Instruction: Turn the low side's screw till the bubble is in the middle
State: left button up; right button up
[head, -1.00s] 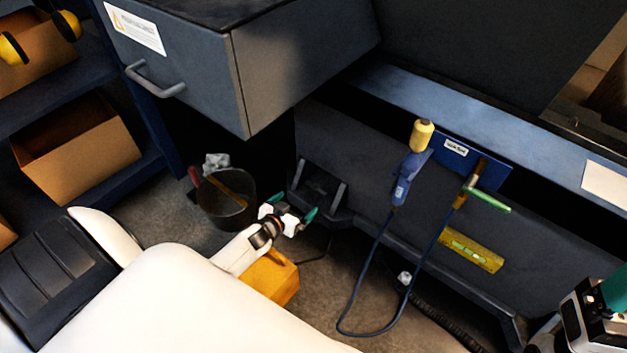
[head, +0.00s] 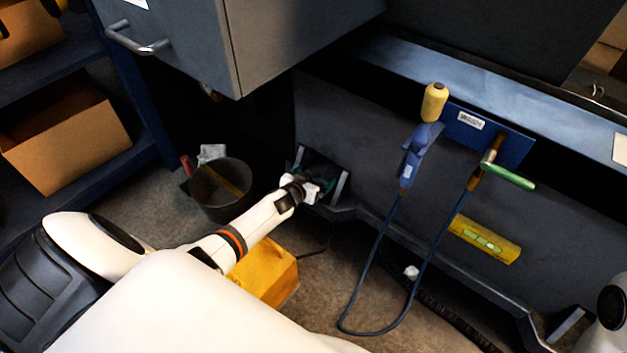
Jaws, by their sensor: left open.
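The yellow spirit level (head: 484,241) with a green vial is on the front of the dark machine base, right of centre. Its bubble is too small to place surely. My left gripper (head: 318,184) is open and reaches into the left foot bracket (head: 341,188) at the base's lower edge, between its side plates. The screw there is hidden by the gripper and shadow. Another foot bracket (head: 567,324) shows at the lower right; I cannot make out its screw. My right gripper is out of view; only part of my right arm shows at the right edge.
A dark bucket (head: 219,208) stands left of my left gripper. A yellow box (head: 264,272) lies on the floor below my left forearm. A blue cable (head: 375,262) hangs in a loop between the blue tool and the green-handled tool. A grey drawer cabinet (head: 290,45) overhangs above.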

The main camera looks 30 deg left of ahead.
pick_arm(q)
jog(key=shift+c, duration=0.2)
jog(key=c, duration=0.7)
jog(key=shift+a+m+h, duration=0.1)
jog(key=shift+m+h, duration=0.2)
